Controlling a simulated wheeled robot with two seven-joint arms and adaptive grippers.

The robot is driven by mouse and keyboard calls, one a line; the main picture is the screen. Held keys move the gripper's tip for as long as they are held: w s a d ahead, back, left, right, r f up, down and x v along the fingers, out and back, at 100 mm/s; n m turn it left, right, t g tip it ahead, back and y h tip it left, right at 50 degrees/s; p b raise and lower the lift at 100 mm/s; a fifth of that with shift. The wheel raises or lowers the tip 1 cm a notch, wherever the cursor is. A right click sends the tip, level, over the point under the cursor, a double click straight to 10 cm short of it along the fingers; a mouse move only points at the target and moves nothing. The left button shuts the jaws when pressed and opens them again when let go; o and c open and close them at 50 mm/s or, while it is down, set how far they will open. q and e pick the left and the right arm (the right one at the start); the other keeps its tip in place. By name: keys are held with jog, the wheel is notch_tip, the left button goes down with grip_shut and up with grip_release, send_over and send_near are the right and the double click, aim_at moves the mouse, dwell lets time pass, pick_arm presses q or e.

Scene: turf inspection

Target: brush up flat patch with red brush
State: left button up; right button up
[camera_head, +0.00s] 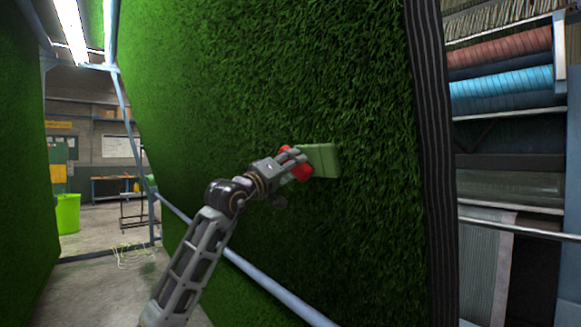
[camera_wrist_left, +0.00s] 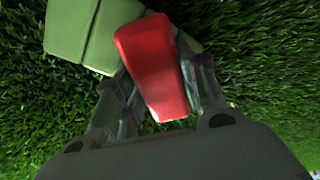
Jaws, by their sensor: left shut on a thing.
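My left gripper (camera_head: 293,160) is shut on the red handle (camera_head: 303,172) of a brush with a pale green head (camera_head: 323,160). In the head view the brush is held against or very close to the hanging green turf (camera_head: 250,80); I cannot tell whether it touches. In the left wrist view the red handle (camera_wrist_left: 152,65) lies between the fingers of my left gripper (camera_wrist_left: 158,85), and the green head (camera_wrist_left: 85,30) is at the upper left over the grass. No clearly flat patch stands out in the turf. My right gripper is not in view.
A dark striped edge (camera_head: 432,150) borders the turf on the right, with shelved rolls (camera_head: 502,85) beyond. Another turf sheet (camera_head: 22,170) hangs at left. A lime bin (camera_head: 68,213) stands on the open floor behind.

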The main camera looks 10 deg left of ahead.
pick_arm(q)
jog(key=shift+s+d, duration=0.1)
jog(key=shift+d, duration=0.05)
jog(key=shift+s+d+b, duration=0.4)
jog(key=shift+s+d, duration=0.1)
jog(key=shift+d, duration=0.15)
jog(key=shift+s+d, duration=0.1)
dwell(0.5)
jog(key=shift+s+d+b, duration=0.35)
jog(key=shift+s+d, duration=0.15)
jog(key=shift+d, duration=0.15)
jog(key=shift+s+d, duration=0.15)
jog(key=shift+d, duration=0.05)
jog(key=shift+s+d, duration=0.2)
jog(key=shift+s+d+b, duration=0.3)
jog(key=shift+d+b, duration=0.15)
dwell(0.4)
